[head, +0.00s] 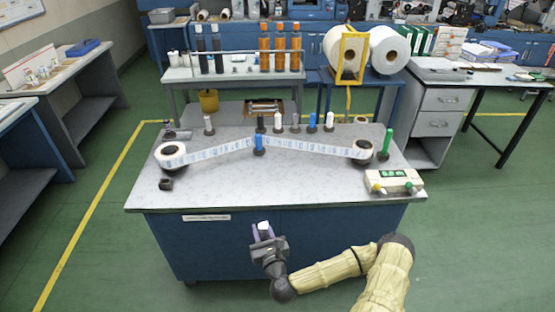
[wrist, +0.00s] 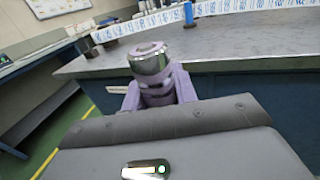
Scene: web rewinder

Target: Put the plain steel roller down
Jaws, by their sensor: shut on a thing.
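My gripper (head: 264,234) is in front of the table's blue front panel, on the near side of the tabletop edge in the head view. Its purple fingers are shut on the plain steel roller (wrist: 150,58), a shiny metal cylinder standing roughly upright between them in the wrist view. The roller's lower part is hidden by the fingers and the gripper body. The grey speckled tabletop (head: 225,188) lies beyond it. A printed web (head: 305,146) runs from a left roll (head: 172,156) past a blue roller (head: 259,145) to a right roll (head: 362,152).
A green roller (head: 386,143) stands at the right. A control box (head: 395,181) sits at the right front, a small dark block (head: 166,184) at the left. The front middle of the tabletop is clear.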

